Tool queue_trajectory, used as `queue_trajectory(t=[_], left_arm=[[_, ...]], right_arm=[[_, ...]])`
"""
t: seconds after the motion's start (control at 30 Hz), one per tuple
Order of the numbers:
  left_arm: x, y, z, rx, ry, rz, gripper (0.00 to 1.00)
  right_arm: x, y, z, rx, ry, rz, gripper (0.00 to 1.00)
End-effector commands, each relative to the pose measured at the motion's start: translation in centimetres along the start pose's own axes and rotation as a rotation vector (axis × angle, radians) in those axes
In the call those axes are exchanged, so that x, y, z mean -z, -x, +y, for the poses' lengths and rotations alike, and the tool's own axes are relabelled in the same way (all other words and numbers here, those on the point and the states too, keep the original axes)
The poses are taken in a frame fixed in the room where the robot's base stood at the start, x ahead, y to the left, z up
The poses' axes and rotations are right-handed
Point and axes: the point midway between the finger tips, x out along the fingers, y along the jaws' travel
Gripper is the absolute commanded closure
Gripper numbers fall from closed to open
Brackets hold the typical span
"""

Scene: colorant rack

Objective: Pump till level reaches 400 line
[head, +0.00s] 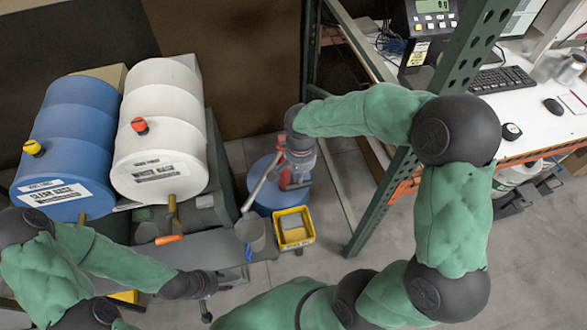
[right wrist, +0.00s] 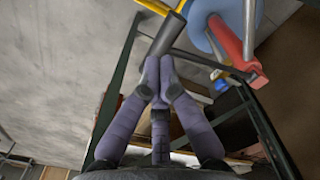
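A red pump (head: 287,176) stands on a blue drum (head: 262,200) at the floor, beside the rack post. The pump also shows in the right wrist view (right wrist: 230,38). A pale spout (head: 258,188) slopes down from it to a grey cup (head: 251,232). The liquid level and any 400 line are not readable. My right gripper (head: 292,148) is at the pump top. In the right wrist view its fingers (right wrist: 158,68) close together on the dark pump handle (right wrist: 172,34). My left gripper (head: 208,296) is low, left of the cup; its finger opening is unclear.
A blue barrel (head: 68,140) and a white barrel (head: 162,120) lie on a stand at left. A yellow bin (head: 294,228) sits right of the cup. A green rack post (head: 382,205) stands close to my right arm. Grey floor is clear at lower right.

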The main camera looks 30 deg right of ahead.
Motion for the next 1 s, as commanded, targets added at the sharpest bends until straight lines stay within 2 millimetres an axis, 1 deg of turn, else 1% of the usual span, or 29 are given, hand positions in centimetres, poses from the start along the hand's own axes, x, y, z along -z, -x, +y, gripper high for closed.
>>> queue_trajectory(t=[0.2,0.33,1.0], left_arm=[[0.0,0.0,0.0,0.000,0.000,0.000,0.60],[0.0,-0.3,-0.1,0.000,0.000,0.000,0.60],[0.1,-3.4,-1.2,0.000,0.000,0.000,0.60]], right_arm=[[0.0,0.0,0.0,0.000,0.000,0.000,1.00],[0.0,-0.4,0.0,0.000,0.000,0.000,1.00],[0.0,-4.5,0.0,-0.001,0.000,0.000,1.00]])
